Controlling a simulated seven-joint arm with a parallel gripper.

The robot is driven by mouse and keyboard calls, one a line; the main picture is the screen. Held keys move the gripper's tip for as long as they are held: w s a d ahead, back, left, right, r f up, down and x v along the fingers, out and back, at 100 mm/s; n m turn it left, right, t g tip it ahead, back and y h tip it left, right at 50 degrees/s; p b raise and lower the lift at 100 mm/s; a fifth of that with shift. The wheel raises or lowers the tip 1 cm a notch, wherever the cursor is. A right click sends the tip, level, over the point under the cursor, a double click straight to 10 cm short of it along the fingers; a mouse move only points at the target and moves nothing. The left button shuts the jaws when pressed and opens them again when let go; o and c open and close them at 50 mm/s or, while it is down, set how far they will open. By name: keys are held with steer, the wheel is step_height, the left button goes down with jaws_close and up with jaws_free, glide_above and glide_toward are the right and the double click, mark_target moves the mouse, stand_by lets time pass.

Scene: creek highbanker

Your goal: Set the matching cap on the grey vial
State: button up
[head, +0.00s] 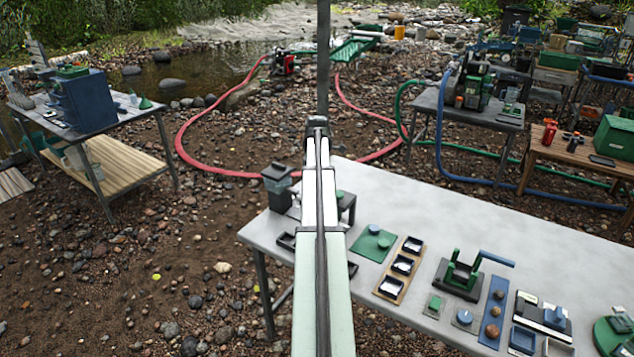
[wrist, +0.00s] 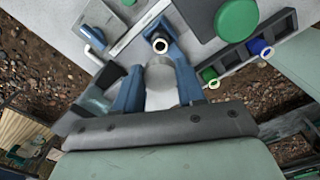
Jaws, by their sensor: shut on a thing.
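My gripper (wrist: 158,85) shows in the wrist view with its two blue fingers shut on a pale grey round piece (wrist: 160,74), which looks like the grey cap. I cannot tell whether cap and vial touch.
A large green round piece (wrist: 236,20) lies near the rack. The pale table (head: 400,195) also bears a dark lidded box (head: 278,185), a green mat (head: 366,250), a three-cup tray (head: 391,288) and a green clamp-like fixture (head: 459,277). The table's far strip looks clear.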

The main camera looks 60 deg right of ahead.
steer(key=shift+f, duration=2.2)
steer(key=shift+f, duration=1.15)
steer(key=shift+f, duration=0.2)
steer(key=shift+f, duration=0.75)
stand_by(0.5)
steer(key=o, duration=1.1)
steer(key=shift+r, duration=0.1)
